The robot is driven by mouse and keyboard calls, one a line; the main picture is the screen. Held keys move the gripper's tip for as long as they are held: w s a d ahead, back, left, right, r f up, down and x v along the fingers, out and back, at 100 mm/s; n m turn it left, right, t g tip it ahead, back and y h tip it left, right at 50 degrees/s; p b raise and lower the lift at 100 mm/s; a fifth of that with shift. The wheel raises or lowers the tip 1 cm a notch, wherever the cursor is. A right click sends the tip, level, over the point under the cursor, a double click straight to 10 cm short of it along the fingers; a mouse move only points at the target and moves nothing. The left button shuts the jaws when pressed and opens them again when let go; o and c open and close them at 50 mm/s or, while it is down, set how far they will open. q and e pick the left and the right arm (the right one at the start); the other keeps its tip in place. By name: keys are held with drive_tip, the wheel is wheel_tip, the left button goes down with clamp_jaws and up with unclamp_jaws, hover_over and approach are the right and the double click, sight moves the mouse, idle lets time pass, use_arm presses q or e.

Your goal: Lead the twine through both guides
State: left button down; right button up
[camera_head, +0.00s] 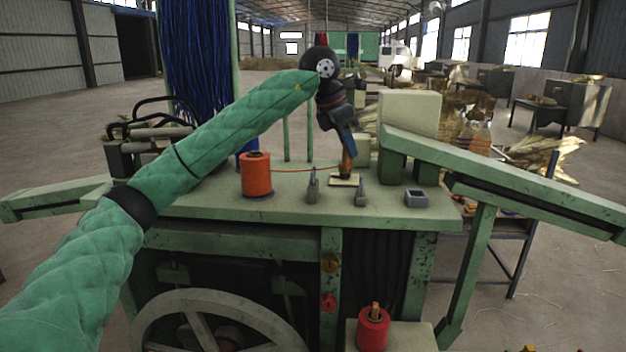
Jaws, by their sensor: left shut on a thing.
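An orange-red spool (256,175) of twine stands upright on the green machine table. The twine (292,170) runs from it to the right, nearly level, to my left gripper (347,168). Two small grey guides stand on the table: the left guide (313,188) and the right guide (361,192). My left gripper points down, shut on the twine, above a small pale plate between and slightly behind the guides. The twine passes by the left guide's top; I cannot tell whether it lies in its slot. My right gripper is out of view.
The green table (220,205) has a small grey block (416,198) at its right. A pale green machine housing (410,118) stands behind. A sloping green beam (510,175) runs off to the right. A red spool (373,328) stands lower in front. Blue bristles (200,60) hang at the back left.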

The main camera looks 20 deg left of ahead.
use_arm(q)
drive_tip(key=w+d, duration=0.3)
drive_tip(key=d, duration=0.7)
drive_tip(key=shift+w, duration=0.25)
drive_tip(key=shift+f, duration=0.1)
idle(0.6)
wheel_tip(320, 180, down, 4)
drive_tip(key=b, duration=0.3)
drive_tip(key=shift+f, duration=0.2)
idle(0.3)
